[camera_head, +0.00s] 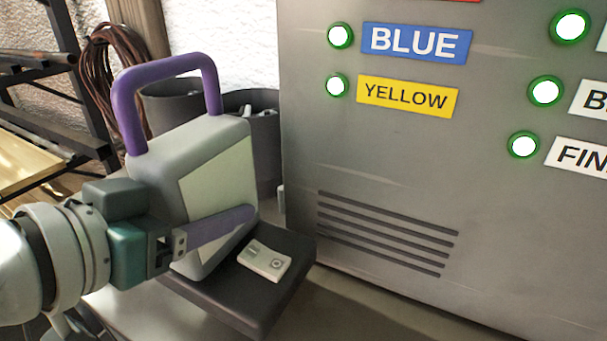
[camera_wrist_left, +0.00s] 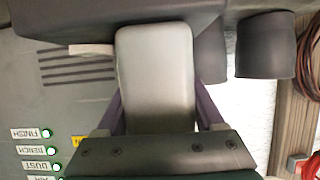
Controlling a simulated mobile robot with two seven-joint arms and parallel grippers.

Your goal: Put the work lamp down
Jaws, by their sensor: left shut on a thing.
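The work lamp (camera_head: 185,165) is a pale grey block with a lighter front panel and a purple handle on top. In the head view it is upright at the left of centre. My left gripper (camera_head: 215,230) is shut on its body from the left, one finger lying across the lower front. In the left wrist view the lamp body (camera_wrist_left: 155,75) fills the space between the two fingers. The lamp's lower end is at a dark slab (camera_head: 235,300); whether it rests on it I cannot tell. My right gripper is not in view.
A small pale device (camera_head: 264,262) lies on the slab, close to the lamp's front. A large grey cabinet (camera_head: 390,170) with labels and lit round lights stands to the right. Dark bins (camera_head: 264,150) stand behind the lamp. A coiled cable (camera_head: 105,75) hangs at the back left.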

